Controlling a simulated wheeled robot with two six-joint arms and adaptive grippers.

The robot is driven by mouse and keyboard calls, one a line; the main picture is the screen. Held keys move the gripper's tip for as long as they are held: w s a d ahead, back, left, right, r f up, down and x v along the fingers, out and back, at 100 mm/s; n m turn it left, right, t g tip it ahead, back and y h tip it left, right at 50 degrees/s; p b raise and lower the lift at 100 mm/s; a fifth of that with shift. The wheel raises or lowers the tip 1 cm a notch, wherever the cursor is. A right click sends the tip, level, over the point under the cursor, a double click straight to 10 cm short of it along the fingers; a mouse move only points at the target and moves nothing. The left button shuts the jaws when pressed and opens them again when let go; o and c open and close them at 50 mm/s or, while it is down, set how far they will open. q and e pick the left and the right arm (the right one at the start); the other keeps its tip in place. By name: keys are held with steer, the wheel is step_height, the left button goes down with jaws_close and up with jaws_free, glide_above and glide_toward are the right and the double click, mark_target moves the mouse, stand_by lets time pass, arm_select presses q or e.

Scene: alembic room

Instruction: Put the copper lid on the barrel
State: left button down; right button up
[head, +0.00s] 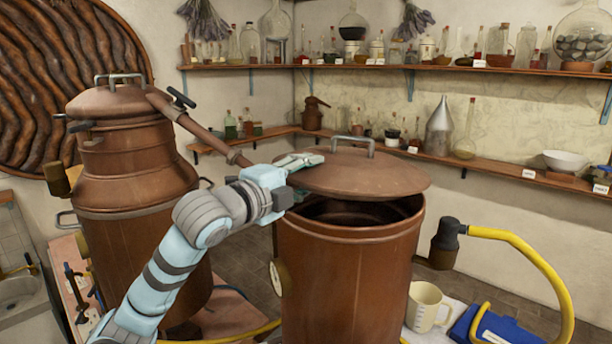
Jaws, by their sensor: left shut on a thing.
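The copper lid (365,176) is a shallow round cover with a grey metal handle (352,144) on top. It sits over the mouth of the copper barrel (350,275), tilted, with a dark gap showing at the front between lid and rim. My left gripper (305,161) is shut on the lid at its left side; the fingertips are partly hidden, so the exact grip point is unclear. The inside of the barrel is dark. My right gripper is out of view.
A copper still (130,200) stands to the left, its pipe (200,130) reaching toward the barrel. A yellow hose (535,262) is at the right. A beige measuring jug (425,305) and a blue item (490,325) sit beside the barrel. Shelves of glassware (480,66) line the walls.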

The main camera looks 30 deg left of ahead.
arm_select(q)
steer(key=shift+f, duration=0.1)
steer(key=shift+w+f+b, duration=0.1)
steer(key=shift+f+b, duration=0.7)
steer(key=shift+f, duration=0.35)
steer(key=shift+d+f, duration=0.1)
steer(key=shift+f, duration=0.1)
